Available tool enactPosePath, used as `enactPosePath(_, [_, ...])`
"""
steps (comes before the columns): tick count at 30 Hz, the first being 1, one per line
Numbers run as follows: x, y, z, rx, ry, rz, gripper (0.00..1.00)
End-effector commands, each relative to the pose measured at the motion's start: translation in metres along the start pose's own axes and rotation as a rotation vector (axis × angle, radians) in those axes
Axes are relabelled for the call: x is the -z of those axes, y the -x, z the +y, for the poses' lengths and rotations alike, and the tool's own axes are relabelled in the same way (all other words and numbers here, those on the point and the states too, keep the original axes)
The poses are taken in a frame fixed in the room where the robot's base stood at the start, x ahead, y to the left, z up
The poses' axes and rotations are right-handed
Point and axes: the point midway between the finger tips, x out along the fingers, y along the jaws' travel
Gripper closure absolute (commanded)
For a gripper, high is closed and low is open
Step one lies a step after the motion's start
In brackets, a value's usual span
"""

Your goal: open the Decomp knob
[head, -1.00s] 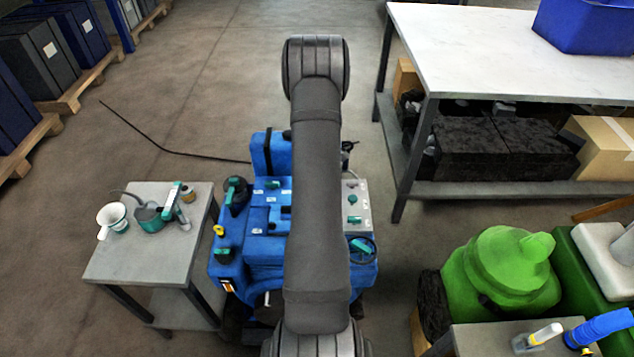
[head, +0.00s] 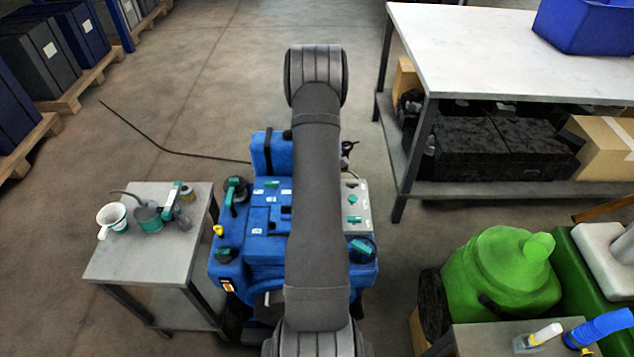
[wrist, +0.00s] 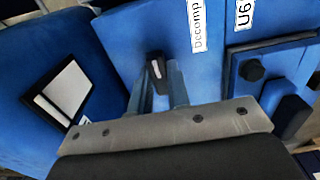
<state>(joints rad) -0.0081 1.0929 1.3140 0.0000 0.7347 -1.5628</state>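The Decomp knob (wrist: 157,70) is a small black knob with a white mark on the blue engine panel, beside the white "Decomp" label (wrist: 199,25) in the wrist view. My gripper (wrist: 162,78) comes from below, its two grey fingers apart. The knob's near end shows between the fingertips, and I cannot tell whether either finger touches it. The blue engine (head: 228,262) stands in the middle of the head view. My arm covers part of it there, hiding my gripper and the knob.
A raised blue cover with a dark block (wrist: 291,115) lies right of the fingers. A framed white-and-grey plate (wrist: 63,93) is at left. In the head view a small grey table (head: 150,258) with cups stands left of the engine, and a white-topped workbench (head: 480,50) at back right.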

Motion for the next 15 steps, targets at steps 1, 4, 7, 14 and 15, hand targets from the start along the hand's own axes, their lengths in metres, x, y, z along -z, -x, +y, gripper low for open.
enactPosePath(1, [0.0, 0.0002, 0.0, 0.0, -0.001, 0.0, 1.0])
enactPosePath(4, [0.0, 0.0002, 0.0, 0.0, -0.038, 0.0, 1.0])
enactPosePath(7, [0.0, 0.0003, 0.0, 0.0, -0.138, 0.0, 1.0])
enactPosePath(14, [0.0, 0.0004, 0.0, 0.0, -0.374, 0.0, 1.0])
enactPosePath(15, [0.0, 0.0004, 0.0, 0.0, -0.397, 0.0, 1.0])
